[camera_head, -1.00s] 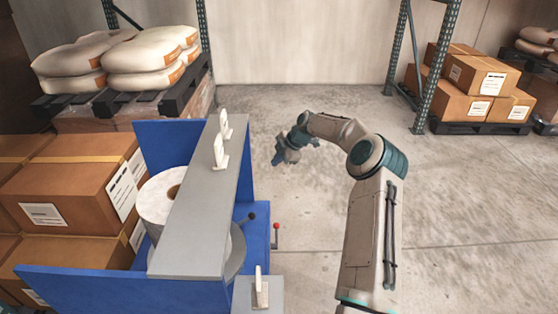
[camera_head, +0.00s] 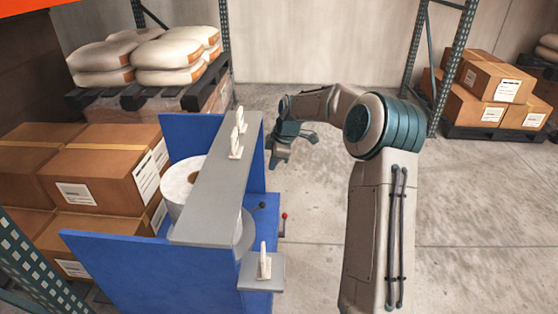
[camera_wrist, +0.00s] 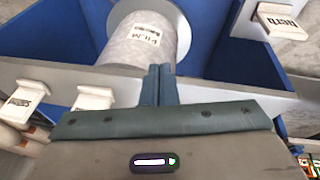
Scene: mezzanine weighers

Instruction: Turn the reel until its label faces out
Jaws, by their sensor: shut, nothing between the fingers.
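The white reel (camera_head: 185,190) sits in a blue stand (camera_head: 130,262) under a grey top plate (camera_head: 222,180), which hides part of it in the head view. The reel also shows in the wrist view (camera_wrist: 130,48); a small white label (camera_wrist: 150,32) with dark print is visible on its side, near a pale round flange (camera_wrist: 185,10). My gripper (camera_head: 272,166) is beside the stand's far right edge in the head view, apart from the reel. In the wrist view its two fingers (camera_wrist: 160,68) are together, with nothing held, and overlap the plate's edge.
White upright tags (camera_head: 237,145) stand on the plate, another (camera_head: 264,262) on a lower ledge. Dark and red knobbed levers (camera_head: 284,216) stick out on the right. Cartons (camera_head: 100,180) and sacks on a pallet (camera_head: 130,95) crowd the left.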

